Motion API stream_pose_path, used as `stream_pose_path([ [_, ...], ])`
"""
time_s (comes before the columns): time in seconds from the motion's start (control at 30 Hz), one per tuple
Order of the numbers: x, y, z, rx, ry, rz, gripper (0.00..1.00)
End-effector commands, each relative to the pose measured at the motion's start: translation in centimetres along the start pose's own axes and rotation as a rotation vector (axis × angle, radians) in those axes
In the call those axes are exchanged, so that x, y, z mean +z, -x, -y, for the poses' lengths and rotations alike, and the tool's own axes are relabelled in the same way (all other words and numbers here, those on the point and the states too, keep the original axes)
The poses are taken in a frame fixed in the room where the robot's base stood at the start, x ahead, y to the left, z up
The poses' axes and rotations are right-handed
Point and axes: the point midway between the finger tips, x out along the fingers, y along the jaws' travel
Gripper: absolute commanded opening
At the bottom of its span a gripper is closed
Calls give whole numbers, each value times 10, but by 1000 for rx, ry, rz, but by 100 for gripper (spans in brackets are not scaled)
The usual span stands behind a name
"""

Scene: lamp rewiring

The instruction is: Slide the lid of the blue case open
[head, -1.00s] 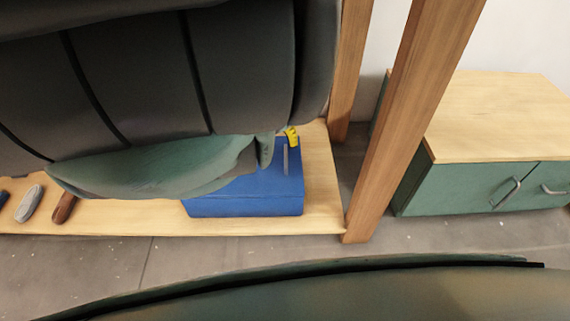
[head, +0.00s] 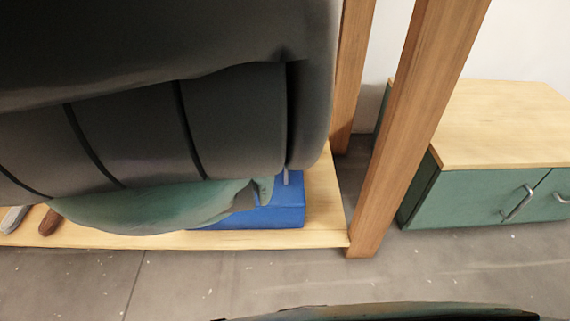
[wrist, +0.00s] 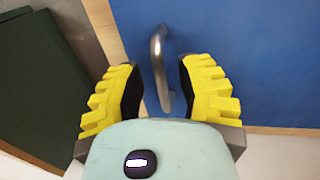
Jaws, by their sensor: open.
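The blue case (head: 280,215) sits on a wooden shelf, mostly hidden behind my arm in the head view. In the wrist view its blue lid (wrist: 240,60) fills the upper right, with a metal handle (wrist: 158,65) standing on it. My gripper (wrist: 157,85) is open, with a yellow-padded finger on each side of the handle's lower part. I cannot tell whether either finger touches it. In the head view my arm hides the fingers, and only a small bit of the handle (head: 286,177) shows.
The wooden shelf (head: 325,215) ends at a wooden post (head: 400,130) right of the case. A green cabinet (head: 490,190) with a wooden top stands further right. Tool handles (head: 50,222) lie on the shelf at the left, partly covered by my arm.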

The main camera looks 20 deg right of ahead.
Motion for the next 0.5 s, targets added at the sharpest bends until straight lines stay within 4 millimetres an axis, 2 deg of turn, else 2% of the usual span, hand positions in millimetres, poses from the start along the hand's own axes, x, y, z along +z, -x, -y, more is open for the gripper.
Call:
stream_pose_path([
  [0.07, 0, 0, 0, 0, 0, 0, 26],
  [0.3, 0, 0, 0, 0, 0, 0, 1],
  [0.5, 0, 0, 0, 0, 0, 0, 0],
])
